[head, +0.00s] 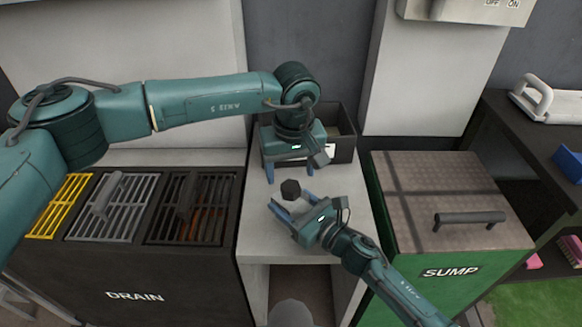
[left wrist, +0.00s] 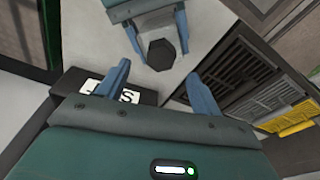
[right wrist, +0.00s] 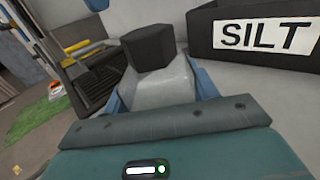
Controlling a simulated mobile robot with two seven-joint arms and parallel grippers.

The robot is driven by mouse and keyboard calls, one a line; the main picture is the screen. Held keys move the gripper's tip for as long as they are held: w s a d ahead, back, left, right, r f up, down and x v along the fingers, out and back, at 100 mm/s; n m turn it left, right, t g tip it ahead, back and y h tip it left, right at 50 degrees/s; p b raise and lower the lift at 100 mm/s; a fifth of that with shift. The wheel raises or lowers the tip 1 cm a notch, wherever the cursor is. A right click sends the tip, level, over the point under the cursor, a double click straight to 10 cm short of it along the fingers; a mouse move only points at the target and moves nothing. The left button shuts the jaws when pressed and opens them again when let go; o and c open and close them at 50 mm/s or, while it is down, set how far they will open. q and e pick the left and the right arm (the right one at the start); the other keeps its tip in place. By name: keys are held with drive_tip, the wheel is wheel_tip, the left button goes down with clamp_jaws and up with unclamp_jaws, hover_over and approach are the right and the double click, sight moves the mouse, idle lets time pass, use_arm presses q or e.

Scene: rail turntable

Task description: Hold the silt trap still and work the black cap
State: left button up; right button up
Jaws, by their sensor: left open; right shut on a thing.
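The silt trap is a pale grey body (right wrist: 168,88) with a dark faceted black cap (right wrist: 150,47) on top. The cap also shows in the head view (head: 291,189) and in the left wrist view (left wrist: 161,54). My right gripper (head: 284,206) is shut on the trap's body, with a blue finger on either side below the cap. My left gripper (head: 288,178) is open and empty, above and behind the cap, its fingers pointing down. In the left wrist view its two fingers (left wrist: 158,88) are apart, with the cap beyond them, untouched. Most of the trap's body is hidden in the head view.
A dark bin labelled SILT (right wrist: 204,38) stands at the back of the grey counter (head: 258,240). The DRAIN unit (head: 130,275) with grates is at left. The green SUMP box (head: 450,245) with a handled lid (head: 420,185) is at right. Little counter is free between them.

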sight(291, 186)
use_arm(q)
drive_tip(key=shift+f, duration=0.1)
drive_tip(key=shift+f, duration=1.9)
drive_tip(key=c, duration=1.3)
drive_tip(key=shift+o, duration=0.2)
drive_tip(key=m, duration=0.5)
drive_tip(key=shift+m+h, duration=0.4)
